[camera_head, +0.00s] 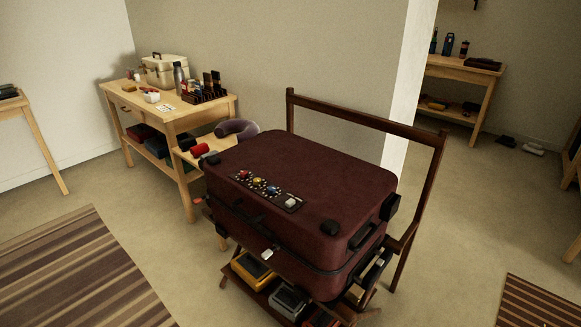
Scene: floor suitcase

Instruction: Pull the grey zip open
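A dark maroon suitcase (300,165) lies flat on a dark wooden rack. A zip seam runs around its side, and the suitcase looks shut. A small light grey tab (268,253), which looks like the grey zip pull, is on the front side near the seam. A dark panel on the lid (266,191) carries several small coloured knobs and a pale grey piece (291,202) at its right end. Neither of my grippers is in view.
The wooden rack (365,119) has a raised back rail and a lower shelf with a yellow case (253,270) and other items. A wooden table (216,106) stands behind on the left.

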